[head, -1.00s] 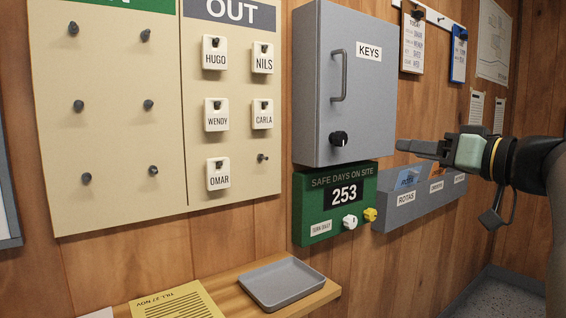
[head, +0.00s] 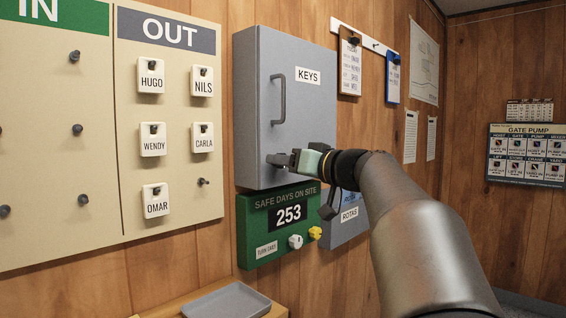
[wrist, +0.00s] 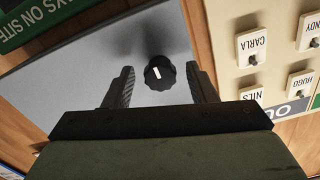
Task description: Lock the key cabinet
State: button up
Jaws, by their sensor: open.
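The grey key cabinet (head: 312,115) hangs on the wood wall with its door closed against the body. It has a bar handle (head: 279,98) and a "KEYS" label. Its black lock knob (wrist: 160,73), with a white pointer mark, shows in the wrist view on the lower part of the door. My gripper (head: 280,160) is at the lower door, in front of the knob, and hides it in the head view. In the wrist view my gripper (wrist: 160,88) is open, one finger on each side of the knob, with gaps between them.
Below the cabinet is the green "Safe days on site" board (head: 278,222) with a white knob (head: 295,241) and a yellow knob (head: 315,233). A grey rotas rack (head: 345,221) is beside it. The IN/OUT tag board (head: 170,125) is left. A shelf tray (head: 228,303) lies below.

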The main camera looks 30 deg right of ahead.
jog(key=shift+w, duration=0.15)
jog(key=c, duration=1)
jog(key=shift+a+m, duration=0.1)
jog(key=shift+m, duration=0.2)
jog(key=shift+r+m+p, duration=0.15)
jog(key=shift+m+p, duration=1.6)
jog(key=shift+m, duration=7.05)
